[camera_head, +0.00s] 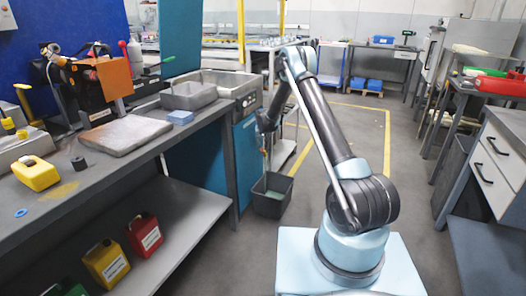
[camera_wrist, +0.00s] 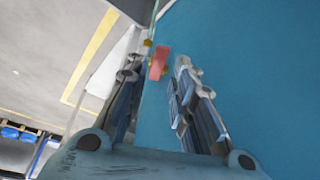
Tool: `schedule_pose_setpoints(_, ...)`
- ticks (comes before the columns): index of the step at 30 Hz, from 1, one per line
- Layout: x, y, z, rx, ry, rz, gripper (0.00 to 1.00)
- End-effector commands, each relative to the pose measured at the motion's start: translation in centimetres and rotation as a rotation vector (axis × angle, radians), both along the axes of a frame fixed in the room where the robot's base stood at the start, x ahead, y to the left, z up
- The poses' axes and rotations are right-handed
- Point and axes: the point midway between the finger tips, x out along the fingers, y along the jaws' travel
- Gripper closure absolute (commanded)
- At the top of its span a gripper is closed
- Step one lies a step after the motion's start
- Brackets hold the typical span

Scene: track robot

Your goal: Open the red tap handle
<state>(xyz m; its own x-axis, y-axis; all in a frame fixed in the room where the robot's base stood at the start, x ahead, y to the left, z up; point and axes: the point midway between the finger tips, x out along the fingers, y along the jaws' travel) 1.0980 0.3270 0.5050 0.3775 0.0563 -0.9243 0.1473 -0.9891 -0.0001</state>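The red tap handle (camera_wrist: 159,62) shows in the wrist view as a small red bar with brass-coloured parts at its ends, against the blue cabinet panel (camera_wrist: 225,60). My gripper (camera_wrist: 157,75) points at it with its two fingers apart, one on each side of the handle in the picture. I cannot tell whether the handle is between the fingertips or just beyond them. No contact shows. In the head view my gripper (camera_head: 266,122) is beside the end of the bench, and the red handle cannot be made out there.
A black bin (camera_head: 271,196) stands on the floor below my gripper. A drawer cabinet (camera_head: 498,160) stands at right.

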Motion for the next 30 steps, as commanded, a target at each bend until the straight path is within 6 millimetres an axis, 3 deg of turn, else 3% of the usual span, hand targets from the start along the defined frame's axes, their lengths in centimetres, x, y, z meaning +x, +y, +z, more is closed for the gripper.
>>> schedule_pose_setpoints(9,1.1,0.2,-2.8,0.000,0.000,0.000,0.77)
schedule_pose_setpoints(20,1.3,0.2,-3.2,0.000,0.000,0.000,0.77)
schedule_pose_setpoints(21,1.3,0.2,-3.2,0.000,0.000,0.000,0.79)
schedule_pose_setpoints(24,1.3,0.2,-3.2,0.000,0.000,0.000,1.00)
schedule_pose_setpoints(30,1.3,-0.1,-3.2,0.000,0.000,0.000,1.00)
